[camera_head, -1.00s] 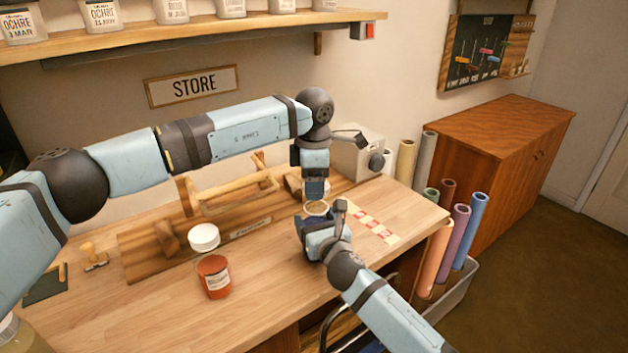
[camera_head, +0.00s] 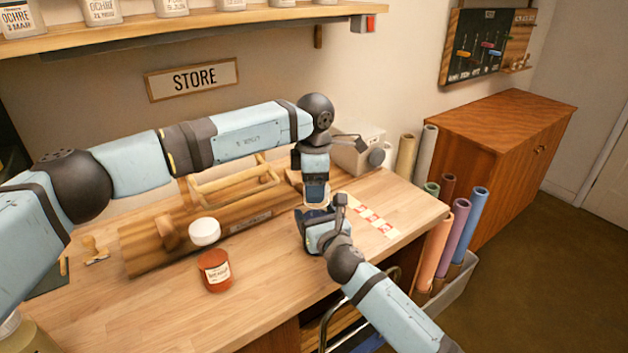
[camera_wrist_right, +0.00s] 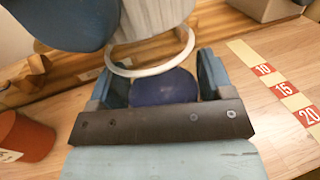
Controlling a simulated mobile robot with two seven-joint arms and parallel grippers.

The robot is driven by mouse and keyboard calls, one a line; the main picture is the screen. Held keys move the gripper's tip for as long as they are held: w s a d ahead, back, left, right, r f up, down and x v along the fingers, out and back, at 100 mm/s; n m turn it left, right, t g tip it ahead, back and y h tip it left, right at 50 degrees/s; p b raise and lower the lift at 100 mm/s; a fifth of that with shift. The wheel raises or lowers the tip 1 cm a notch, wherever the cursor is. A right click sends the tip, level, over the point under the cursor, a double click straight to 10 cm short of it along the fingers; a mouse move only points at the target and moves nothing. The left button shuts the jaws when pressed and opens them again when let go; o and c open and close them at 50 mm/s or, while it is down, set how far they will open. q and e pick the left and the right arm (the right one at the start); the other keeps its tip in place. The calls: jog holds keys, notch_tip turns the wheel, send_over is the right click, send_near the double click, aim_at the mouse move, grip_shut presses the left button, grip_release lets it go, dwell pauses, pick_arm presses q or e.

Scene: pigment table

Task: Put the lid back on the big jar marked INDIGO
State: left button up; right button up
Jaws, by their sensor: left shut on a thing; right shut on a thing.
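My left gripper (camera_head: 316,192) comes down from above, over my right gripper (camera_head: 322,222). It is shut on a pale round piece (camera_wrist_right: 155,25), which looks like a lid, with a white ring-like rim in the right wrist view. My right gripper, also in the right wrist view (camera_wrist_right: 165,88), is shut on a dark blue rounded thing (camera_wrist_right: 165,86), apparently the indigo jar. The pale piece hangs just above and in front of it; I cannot tell whether they touch. No INDIGO marking is readable, and the grippers hide most of both things.
A wooden rack (camera_head: 150,250) lies behind. A red-and-white number strip (camera_head: 372,215) lies to the right. Rolls (camera_head: 460,235) stand beyond the right edge.

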pick_arm(q)
jog(key=shift+f, duration=0.55)
dwell(0.4)
pick_arm(e)
jog(key=c, duration=0.4)
pick_arm(q)
jog(key=m, duration=0.5)
jog(key=shift+w, duration=0.15)
pick_arm(e)
jog(key=shift+c, duration=0.2)
pick_arm(q)
jog(key=m, duration=0.6)
jog(key=shift+w+d, duration=0.1)
jog(key=shift+d, duration=0.05)
jog(key=m, duration=0.6)
jog(key=shift+d+m, duration=0.15)
jog(key=shift+m, duration=0.15)
jog(key=m, duration=0.4)
jog(key=shift+d, duration=0.1)
jog(key=m, duration=0.4)
jog(key=shift+d, duration=0.1)
jog(key=o, duration=0.9)
